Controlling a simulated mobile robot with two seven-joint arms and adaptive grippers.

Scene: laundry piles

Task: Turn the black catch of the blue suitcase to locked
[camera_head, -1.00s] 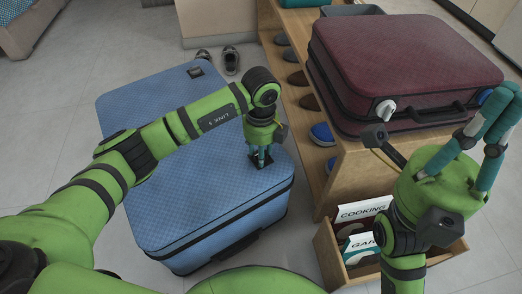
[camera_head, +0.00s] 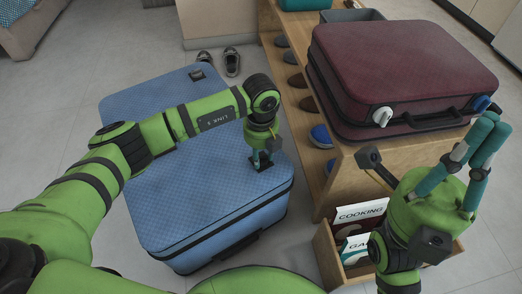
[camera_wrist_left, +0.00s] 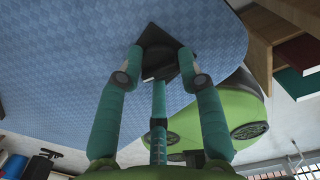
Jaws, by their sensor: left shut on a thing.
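The blue suitcase (camera_head: 215,180) lies flat on the floor, left of centre in the head view. Its top fills much of the left wrist view (camera_wrist_left: 60,75). My left gripper (camera_head: 261,163) points down at the near right part of its top. Its fingers are shut on the black catch (camera_wrist_left: 155,42), which sits on a dark, diamond-turned plate in the wrist view. The fingers hide part of the catch, and I cannot read its lock position. My right gripper (camera_head: 493,125) is raised at the right, away from the blue suitcase, with its fingertips close together; nothing shows between them.
A box of folders (camera_head: 330,250) is in front. Grey floor is clear at the left.

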